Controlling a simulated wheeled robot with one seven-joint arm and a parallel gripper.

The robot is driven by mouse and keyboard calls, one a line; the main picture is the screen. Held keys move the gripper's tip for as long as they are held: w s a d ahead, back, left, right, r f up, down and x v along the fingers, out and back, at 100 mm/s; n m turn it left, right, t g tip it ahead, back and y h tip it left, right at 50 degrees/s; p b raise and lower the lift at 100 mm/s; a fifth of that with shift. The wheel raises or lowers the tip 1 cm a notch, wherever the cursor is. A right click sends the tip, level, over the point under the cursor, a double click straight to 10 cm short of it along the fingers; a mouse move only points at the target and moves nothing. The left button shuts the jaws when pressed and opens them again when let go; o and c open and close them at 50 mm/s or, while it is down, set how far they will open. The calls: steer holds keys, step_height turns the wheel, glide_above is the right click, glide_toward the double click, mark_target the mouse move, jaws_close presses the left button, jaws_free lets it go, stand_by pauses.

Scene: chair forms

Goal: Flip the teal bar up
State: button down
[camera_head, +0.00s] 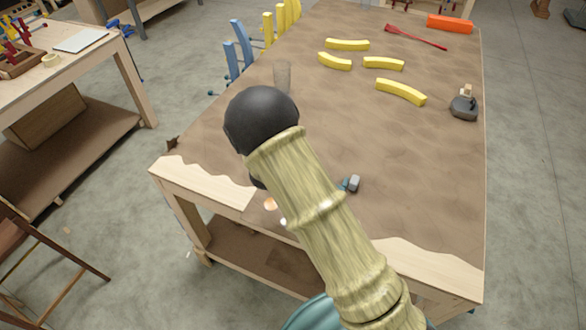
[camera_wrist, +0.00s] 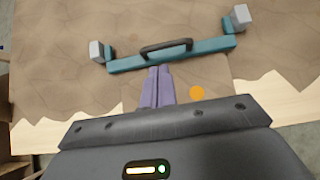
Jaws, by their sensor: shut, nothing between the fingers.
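The teal bar (camera_wrist: 216,45) lies across the table near its front edge in the wrist view, with a dark handle (camera_wrist: 166,46) at its middle. A grey block sits at each end of it, one at the left (camera_wrist: 97,51) and one at the right (camera_wrist: 240,18). In the head view my arm hides most of the bar; a grey end block (camera_head: 354,183) shows beside the arm. My gripper (camera_wrist: 159,70) is shut and empty, its purple fingertips just on the near side of the bar below the handle. I cannot tell if they touch it.
Several yellow curved pieces (camera_head: 400,91), a red tool (camera_head: 415,37) and an orange block (camera_head: 450,24) lie farther back on the brown-covered table (camera_head: 300,25). A dark grey tool (camera_head: 464,106) is at the right edge. A clear cup (camera_head: 282,77) stands at the left.

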steer(key=s+d+r+m+g+h+b, duration=0.1)
steer(key=s+d+r+m+g, duration=0.2)
steer(key=d+m, duration=0.4)
steer(key=s+d+r+m+g+b, duration=0.1)
steer(key=s+d+r+m, duration=0.25)
steer(key=d+m, duration=0.3)
steer(key=s+d+r+m+g+y+b, duration=0.1)
steer(key=s+d+r+m+y, duration=0.1)
steer(key=s+m, duration=0.6)
steer(key=s+d+r+m+y+b, duration=0.2)
steer(key=s+d+m, duration=0.3)
steer(key=s+m, duration=0.3)
steer(key=shift+d+r+m+g, duration=0.15)
steer(key=shift+r+m+g, duration=0.25)
steer(key=shift+r+m, duration=0.6)
steer(key=shift+f+m, duration=0.25)
